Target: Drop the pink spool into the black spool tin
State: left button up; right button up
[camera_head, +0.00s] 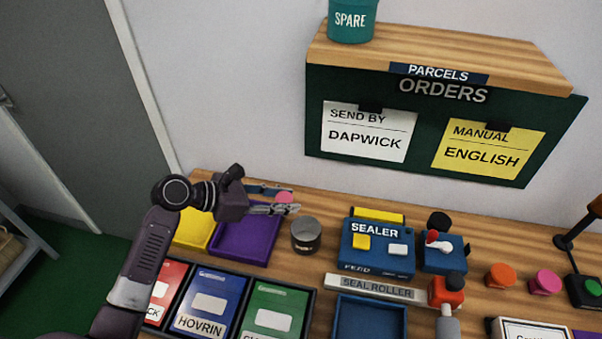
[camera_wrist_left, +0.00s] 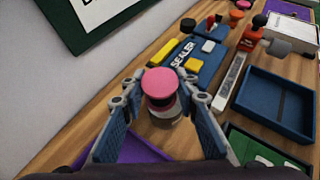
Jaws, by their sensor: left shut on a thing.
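My left gripper (camera_head: 272,209) is shut on a pink spool (camera_head: 285,197), raised above the table at the back left. In the left wrist view, the pink spool (camera_wrist_left: 160,82) sits upright between the fingertips of the left gripper (camera_wrist_left: 162,95). The dark round spool tin (camera_head: 306,236) stands on the table just right of and below the gripper in the head view. In the left wrist view the tin (camera_wrist_left: 166,119) is mostly hidden behind the spool. My right gripper is not in view.
A purple tray (camera_head: 245,240) lies left of the tin, and a blue sealer (camera_head: 377,250) stands to its right. An orange spool (camera_head: 500,275) and another pink spool (camera_head: 545,282) stand at the right. A blue tray (camera_head: 369,318) and several labelled packets lie in front.

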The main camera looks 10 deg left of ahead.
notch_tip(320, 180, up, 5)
jog(key=p, duration=0.4)
pick_arm(q)
jog(key=w+d+f+b, duration=0.3)
jog(key=w+f+b, duration=0.1)
jog(key=f+b, duration=0.3)
jog(key=shift+d+b, duration=0.25)
jog(key=shift+b, duration=0.45)
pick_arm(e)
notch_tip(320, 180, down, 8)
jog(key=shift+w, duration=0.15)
pick_arm(q)
jog(key=shift+r, duration=0.1)
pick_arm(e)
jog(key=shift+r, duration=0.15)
pick_arm(q)
jog(key=o, duration=1.1)
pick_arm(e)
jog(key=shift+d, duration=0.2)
pick_arm(q)
jog(key=shift+o, duration=0.2)
jog(key=shift+s+a, duration=0.1)
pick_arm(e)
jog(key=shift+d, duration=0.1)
pick_arm(q)
jog(key=v, duration=1.1)
jog(key=shift+a+r, duration=0.15)
jog(key=shift+a, duration=0.3)
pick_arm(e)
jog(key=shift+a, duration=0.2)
